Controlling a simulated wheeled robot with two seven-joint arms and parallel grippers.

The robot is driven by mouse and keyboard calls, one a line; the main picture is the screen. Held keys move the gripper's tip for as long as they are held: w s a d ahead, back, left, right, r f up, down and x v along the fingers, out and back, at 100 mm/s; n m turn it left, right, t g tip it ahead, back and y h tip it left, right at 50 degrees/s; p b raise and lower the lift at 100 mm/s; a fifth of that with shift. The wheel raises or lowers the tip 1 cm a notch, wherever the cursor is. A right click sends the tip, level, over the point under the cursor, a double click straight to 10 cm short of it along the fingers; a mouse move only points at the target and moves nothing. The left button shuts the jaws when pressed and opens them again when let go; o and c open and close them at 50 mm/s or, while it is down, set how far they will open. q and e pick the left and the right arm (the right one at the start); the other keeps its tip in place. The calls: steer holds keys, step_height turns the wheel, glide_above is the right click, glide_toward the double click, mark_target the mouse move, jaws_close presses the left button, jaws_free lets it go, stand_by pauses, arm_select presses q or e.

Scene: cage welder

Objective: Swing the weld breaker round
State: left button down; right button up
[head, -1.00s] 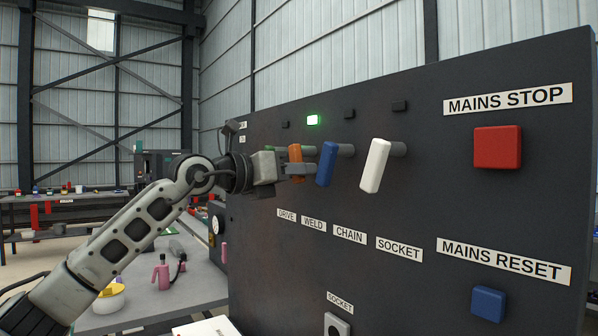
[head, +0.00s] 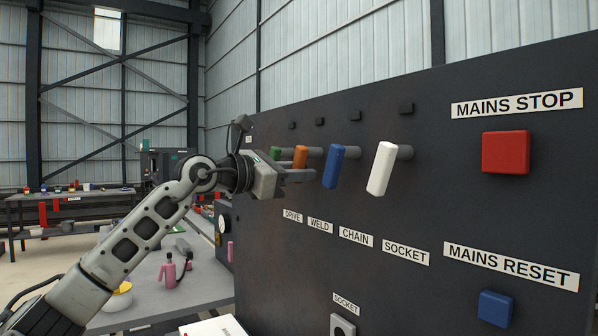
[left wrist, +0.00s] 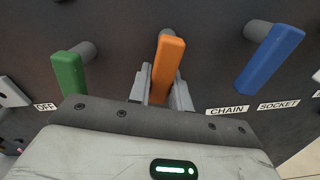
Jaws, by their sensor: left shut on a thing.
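The weld breaker is the orange handle (head: 300,156), second from the left in the row on the dark panel. It sits above the WELD label (head: 320,226). My left gripper (head: 297,175) is shut on it. In the left wrist view the orange handle (left wrist: 169,62) stands between the two fingers (left wrist: 163,88), one on each side. A green handle (head: 275,154) is to its left, mostly behind the gripper in the head view. A blue handle (head: 333,167) is to its right. The small lamp above the weld breaker (head: 320,122) is dark. My right gripper is not in view.
A white handle (head: 382,168) is farther right. A red MAINS STOP button (head: 506,152) and a blue MAINS RESET button (head: 494,309) are on the panel's right. A grey table (head: 205,286) with a pink bottle (head: 169,270) stands left of the panel.

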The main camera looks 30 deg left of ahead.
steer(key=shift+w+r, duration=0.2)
arm_select(q)
steer(key=c, duration=1.3)
jaws_free()
steer(key=shift+a, duration=0.1)
steer(key=shift+s+a, duration=0.1)
steer(key=shift+s, duration=0.2)
steer(key=b+v, duration=0.8)
steer(key=v, duration=0.7)
steer(key=shift+s, duration=0.15)
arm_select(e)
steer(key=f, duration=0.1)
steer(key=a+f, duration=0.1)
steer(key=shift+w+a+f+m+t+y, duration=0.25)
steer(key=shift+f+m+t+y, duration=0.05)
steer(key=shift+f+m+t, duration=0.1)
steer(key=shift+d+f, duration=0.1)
